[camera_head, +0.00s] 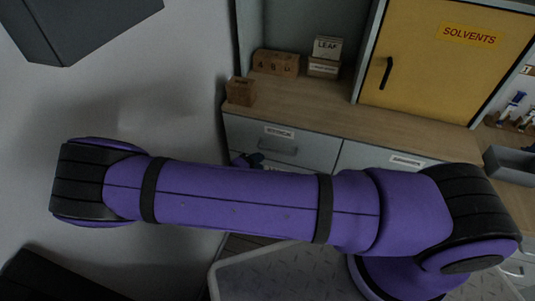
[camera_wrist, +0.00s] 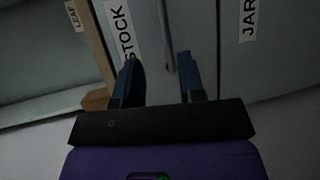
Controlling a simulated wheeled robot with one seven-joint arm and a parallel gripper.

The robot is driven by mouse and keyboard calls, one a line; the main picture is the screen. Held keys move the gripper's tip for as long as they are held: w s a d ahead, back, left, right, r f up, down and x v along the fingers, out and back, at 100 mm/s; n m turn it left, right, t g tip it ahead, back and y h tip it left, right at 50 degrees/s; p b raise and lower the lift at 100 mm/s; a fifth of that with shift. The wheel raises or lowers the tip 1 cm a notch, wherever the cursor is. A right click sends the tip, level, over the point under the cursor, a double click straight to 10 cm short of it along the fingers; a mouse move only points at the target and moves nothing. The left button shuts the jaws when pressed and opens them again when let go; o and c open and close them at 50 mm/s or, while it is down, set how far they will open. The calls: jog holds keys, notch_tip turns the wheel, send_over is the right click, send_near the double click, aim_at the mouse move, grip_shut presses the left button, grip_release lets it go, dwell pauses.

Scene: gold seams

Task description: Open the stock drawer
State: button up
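The stock drawer's grey-blue front (camera_wrist: 198,30) fills the upper middle of the wrist view, with its white STOCK label (camera_wrist: 123,28) at left. A thin bar handle (camera_wrist: 168,38) runs up the picture on that front. My gripper (camera_wrist: 158,60) is open, its two dark blue fingers spread on either side of the handle's line. I cannot tell whether the handle's end is between the fingertips in depth; no grip on it shows. In the head view, my gripper (camera_head: 247,160) is mostly hidden behind my purple arm, at the drawer fronts.
An upper drawer (camera_head: 310,149) with a handle sits under the wooden worktop (camera_head: 330,108). Wooden blocks (camera_head: 275,63) and a LEAF box (camera_head: 327,48) stand on the top. A yellow SOLVENTS cabinet (camera_head: 440,65) stands at right. A JAR-labelled front (camera_wrist: 250,18) adjoins the stock front.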

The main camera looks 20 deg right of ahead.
aim_at(275, 151)
jog(key=shift+n+t, duration=0.3)
jog(key=shift+t, duration=0.1)
jog(key=x, duration=0.7)
jog(key=f+x, duration=0.1)
jog(key=x, duration=0.2)
jog(key=shift+w+f, duration=0.1)
jog(key=shift+w, duration=0.05)
grip_shut()
